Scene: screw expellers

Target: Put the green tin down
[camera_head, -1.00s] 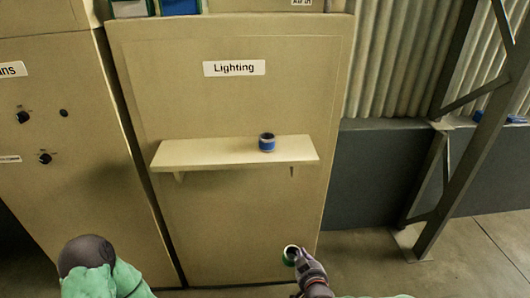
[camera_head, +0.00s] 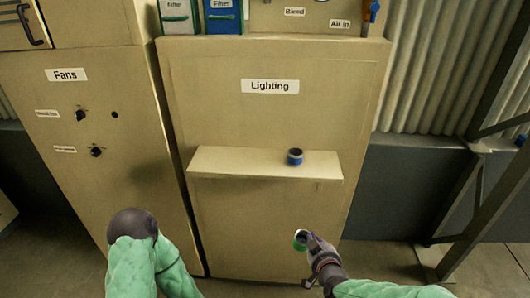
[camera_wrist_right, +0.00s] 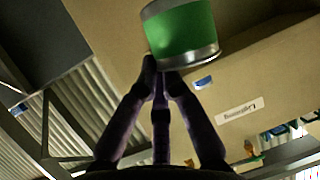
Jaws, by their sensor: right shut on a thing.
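The green tin (camera_head: 300,240) is in my right gripper (camera_head: 309,241), low in front of the Lighting cabinet and below its shelf. In the right wrist view the tin (camera_wrist_right: 181,30) is a green band between metal rims, and the fingers (camera_wrist_right: 160,75) are closed at its edge. A blue tin (camera_head: 295,157) stands on the cream shelf (camera_head: 235,162), right of its middle. My left arm shows at the lower left of the head view, but its fingers cannot be made out.
The shelf is bare left of the blue tin. The Lighting cabinet (camera_head: 260,115) stands behind it, with the Fans cabinet (camera_head: 75,110) to its left. A grey metal frame (camera_head: 480,190) stands at the right. Blue and green boxes (camera_head: 222,17) sit up top.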

